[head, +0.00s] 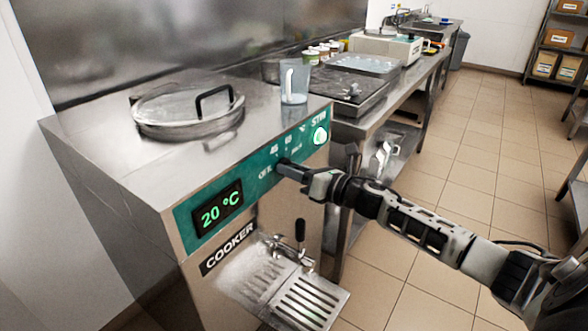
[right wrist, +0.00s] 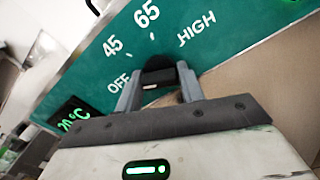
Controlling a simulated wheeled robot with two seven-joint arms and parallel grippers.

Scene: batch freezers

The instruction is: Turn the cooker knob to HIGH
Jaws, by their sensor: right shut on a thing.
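The cooker (head: 90,150) stands at the left with a green front panel and a display (head: 218,208) reading 20 °C. Its black knob (right wrist: 158,70) sits on the panel among the marks OFF, 45, 65 and HIGH. My right gripper (right wrist: 157,85) is shut on the knob, one finger on each side. In the head view the right gripper (head: 288,168) reaches the panel from the right and largely hides the knob. I cannot tell which mark the knob points to. My left gripper is not in view.
A round lidded pan (head: 190,112) and a clear jug (head: 294,82) stand on the cooker top. A round green-lit STIR button (head: 320,135) is on the panel's right. A tap with a black handle (head: 300,230) and a drip tray (head: 305,300) are below. Tiled floor at the right is clear.

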